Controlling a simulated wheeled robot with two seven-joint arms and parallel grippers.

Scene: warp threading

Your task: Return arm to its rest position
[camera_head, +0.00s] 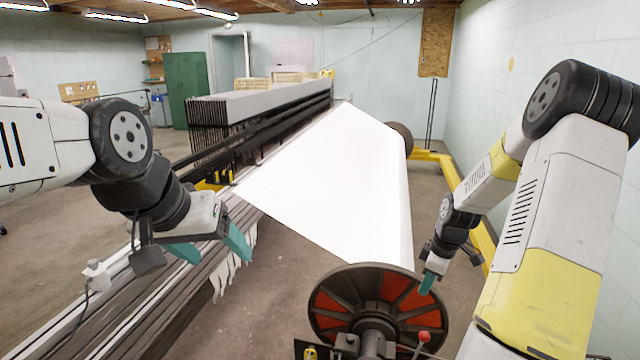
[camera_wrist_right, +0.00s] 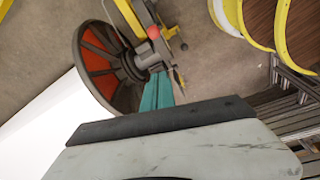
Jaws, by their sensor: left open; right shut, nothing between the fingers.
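My left gripper (camera_head: 212,252) has teal fingers spread apart and empty, above the long grey rails at the left. My right gripper (camera_head: 427,283) hangs at the right in the head view, with its teal fingertips in front of the rim of the red-and-black wheel (camera_head: 362,300). In the right wrist view the teal fingers (camera_wrist_right: 157,92) are together with nothing between them, and the wheel (camera_wrist_right: 100,65) is behind and to the left. I cannot tell whether the fingertips touch the wheel. My right arm's links cover much of the right side.
A white warp sheet (camera_head: 325,180) stretches from the wheel's roll towards the dark loom frame (camera_head: 260,115). A red-knobbed lever (camera_head: 423,338) stands by the wheel. A yellow floor frame (camera_head: 450,172) runs along the right. Bare floor (camera_head: 285,270) lies between the rails and the wheel.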

